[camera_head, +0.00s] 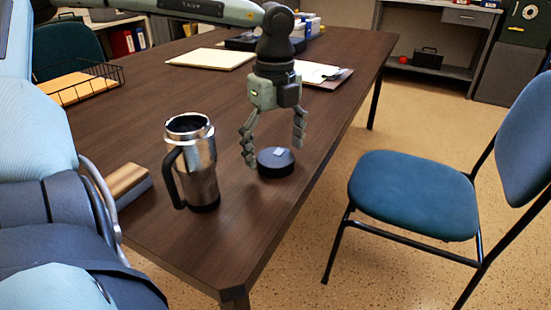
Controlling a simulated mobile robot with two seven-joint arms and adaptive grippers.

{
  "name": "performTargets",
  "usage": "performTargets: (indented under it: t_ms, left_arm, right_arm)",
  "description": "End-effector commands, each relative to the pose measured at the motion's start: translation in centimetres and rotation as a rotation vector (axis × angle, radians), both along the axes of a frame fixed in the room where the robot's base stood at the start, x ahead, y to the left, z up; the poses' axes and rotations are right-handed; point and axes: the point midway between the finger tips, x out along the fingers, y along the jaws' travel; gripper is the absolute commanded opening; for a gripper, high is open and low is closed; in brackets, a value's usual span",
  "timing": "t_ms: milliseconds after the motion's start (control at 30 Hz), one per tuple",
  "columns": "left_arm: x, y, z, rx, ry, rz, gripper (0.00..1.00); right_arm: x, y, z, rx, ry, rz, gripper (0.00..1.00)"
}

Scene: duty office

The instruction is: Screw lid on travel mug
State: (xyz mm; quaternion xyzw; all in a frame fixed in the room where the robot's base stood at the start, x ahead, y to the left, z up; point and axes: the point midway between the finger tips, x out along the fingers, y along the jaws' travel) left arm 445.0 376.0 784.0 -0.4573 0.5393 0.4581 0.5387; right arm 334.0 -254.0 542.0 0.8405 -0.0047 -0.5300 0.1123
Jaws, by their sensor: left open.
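A silver travel mug (203,167) with a black handle on its left side stands upright on the dark table (225,232), near the table's front end. Its mouth is uncovered and shows a dark inside. The round black lid (276,168) lies on the table to the right of the mug, apart from it. My left gripper (275,152) points down over the lid with its fingers spread open. One finger is at the lid's left and the other at its upper right. Whether the fingers touch the lid is hard to tell. My right gripper is not in view.
A wooden-topped block (128,184) lies left of the mug. A wire tray (85,84), a pale board (210,59) and a clipboard (332,78) lie farther back. A blue chair (415,193) stands right of the table. The table between mug and tray is clear.

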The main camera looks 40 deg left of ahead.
Motion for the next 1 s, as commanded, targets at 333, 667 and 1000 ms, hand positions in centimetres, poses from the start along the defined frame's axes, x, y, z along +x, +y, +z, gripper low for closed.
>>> performTargets:
  t_ms: [333,667,1000]
  left_arm:
    - [0.01,0.01,-0.82,0.000,-0.002,0.000,0.87]
    - [0.01,0.01,-0.80,0.000,-0.002,0.000,0.59]
    - [0.01,0.01,-0.79,0.000,-0.001,0.000,0.39]
  right_arm:
    - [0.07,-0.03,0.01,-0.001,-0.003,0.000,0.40]
    - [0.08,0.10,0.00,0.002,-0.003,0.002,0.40]
    - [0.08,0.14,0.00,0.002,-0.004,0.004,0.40]
